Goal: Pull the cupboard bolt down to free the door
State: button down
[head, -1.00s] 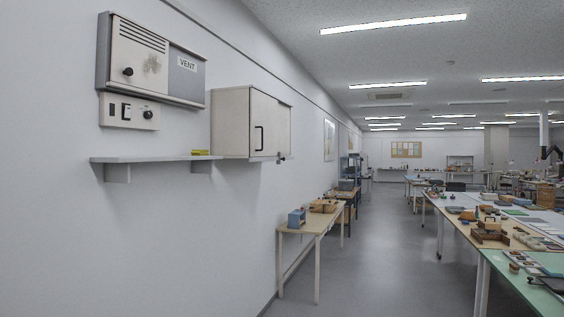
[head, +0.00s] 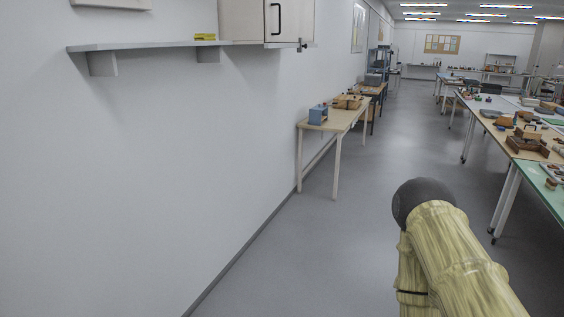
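The white wall cupboard (head: 240,20) is at the top of the head view, its upper part cut off by the frame. Its door (head: 289,20) looks shut and carries a dark vertical handle (head: 281,18). The small dark bolt (head: 302,47) is at the cupboard's lower right corner, under the door edge. It is too small to tell its exact position. A yellowish arm link of mine with a dark rounded end shows at the lower right, well below and right of the cupboard. My gripper is not in view.
A grey shelf (head: 150,45) with a small yellow item (head: 204,37) runs left of the cupboard. A side table (head: 335,117) with a blue box (head: 318,114) stands against the wall. Long worktables (head: 512,148) line the right. The grey aisle floor (head: 350,215) is clear.

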aim_at(300, 51)
jog(key=u, duration=0.75)
jog(key=i, duration=2)
jog(key=z, duration=0.5)
jog(key=i, duration=1.75)
jog(key=z, duration=0.95)
